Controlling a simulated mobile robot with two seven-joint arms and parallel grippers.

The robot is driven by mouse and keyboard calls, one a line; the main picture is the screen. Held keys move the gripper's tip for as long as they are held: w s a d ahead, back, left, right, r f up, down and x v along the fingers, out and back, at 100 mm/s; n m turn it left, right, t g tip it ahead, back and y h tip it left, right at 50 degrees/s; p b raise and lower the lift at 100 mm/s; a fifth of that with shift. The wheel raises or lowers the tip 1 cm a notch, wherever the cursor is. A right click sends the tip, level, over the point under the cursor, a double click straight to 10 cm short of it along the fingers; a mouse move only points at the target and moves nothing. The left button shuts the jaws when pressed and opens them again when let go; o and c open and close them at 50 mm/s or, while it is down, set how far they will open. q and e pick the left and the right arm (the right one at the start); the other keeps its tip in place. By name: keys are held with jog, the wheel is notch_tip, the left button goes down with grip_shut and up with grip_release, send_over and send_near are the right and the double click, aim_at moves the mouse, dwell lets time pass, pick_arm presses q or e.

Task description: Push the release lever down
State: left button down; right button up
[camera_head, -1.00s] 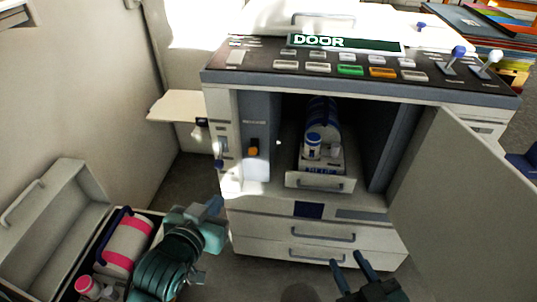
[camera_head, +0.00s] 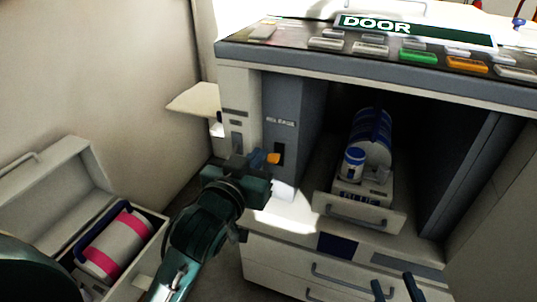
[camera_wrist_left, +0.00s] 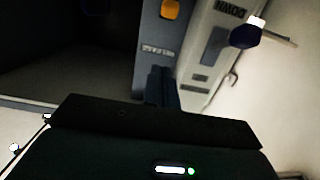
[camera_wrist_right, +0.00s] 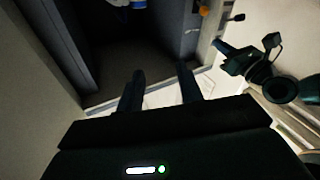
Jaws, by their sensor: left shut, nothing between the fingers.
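The release lever has an orange knob (camera_head: 273,158) in a dark slot on the blue-grey panel, below the RELEASE label (camera_head: 281,122). My left gripper (camera_head: 247,160) is just left of the orange knob in the head view; any contact cannot be told. In the left wrist view the orange knob (camera_wrist_left: 170,9) is at the top edge. There the left fingers (camera_wrist_left: 163,84) are together and empty, near the label. My right gripper (camera_head: 395,289) is at the bottom of the head view. Its fingers (camera_wrist_right: 161,84) are apart and empty in the right wrist view.
A dark knob (camera_wrist_left: 246,33) stands out near a DOWN label in the left wrist view. The cabinet's bay holds a blue-and-white canister (camera_head: 374,140) on a drawer (camera_head: 360,217). An open case (camera_head: 150,243) with a pink-banded cylinder (camera_head: 117,243) lies at the lower left.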

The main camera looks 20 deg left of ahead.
aim_at(280, 128)
pick_arm(q)
jog(key=w+b, duration=0.1)
jog(key=w, duration=0.2)
jog(key=w+b, duration=0.1)
jog(key=w, duration=0.2)
jog(key=w+f+b, duration=0.1)
jog(key=w, duration=0.3)
jog(key=shift+w+d+f, duration=0.1)
jog(key=shift+d, duration=0.1)
jog(key=shift+s+f+b, duration=0.3)
jog(key=shift+s+f, duration=0.05)
jog(key=shift+f, duration=0.3)
jog(key=shift+s+f+b, duration=0.3)
jog(key=shift+s+f, duration=0.05)
jog(key=shift+f, duration=0.25)
jog(key=shift+s+f, duration=0.25)
jog(key=shift+f, duration=0.2)
jog(key=shift+s, duration=0.1)
pick_arm(e)
jog(key=shift+w+a+m+t+y, duration=0.3)
jog(key=shift+a+m, duration=0.1)
jog(key=shift+m, duration=0.1)
jog(key=shift+r, duration=0.1)
pick_arm(q)
jog(key=shift+a+f+b, duration=0.1)
jog(key=shift+f+b, duration=0.05)
jog(key=shift+b, duration=0.2)
pick_arm(e)
jog(key=shift+d, duration=0.1)
